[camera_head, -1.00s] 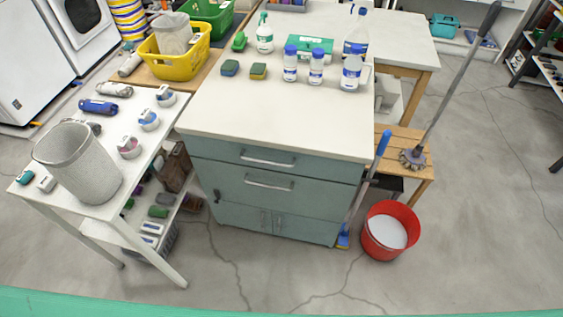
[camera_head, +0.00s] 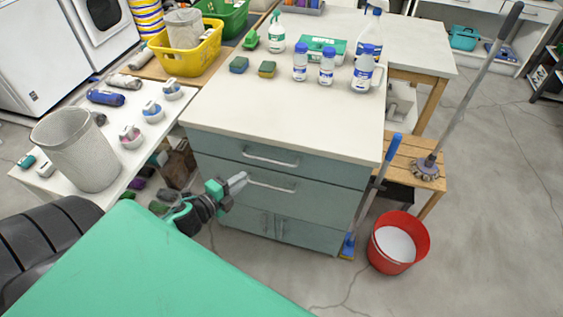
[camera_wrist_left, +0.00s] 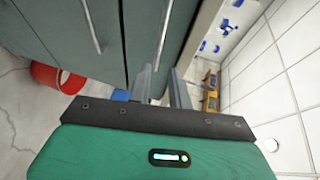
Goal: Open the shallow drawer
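The grey-green cabinet (camera_head: 215,170) has a shallow top drawer (camera_head: 225,146) with a horizontal bar handle (camera_head: 270,160). The drawer is closed, flush with the front. A deeper drawer (camera_head: 330,199) with its own handle sits below it. My left gripper (camera_head: 240,183) is in front of the cabinet's left part, at about the lower handle's height in the picture. In the left wrist view, its fingers (camera_wrist_left: 162,85) are apart with nothing between them. The shallow drawer's handle (camera_wrist_left: 164,28) shows beyond the fingertips; contact is not visible. My right gripper is not in view.
A white table (camera_head: 60,182) with a grey bin (camera_head: 80,150) stands left of the cabinet. Bottles and sponges stand on the worktop (camera_head: 270,110). A red bucket (camera_head: 415,258) and a blue-handled broom (camera_head: 375,185) are at the right. The floor in front is clear.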

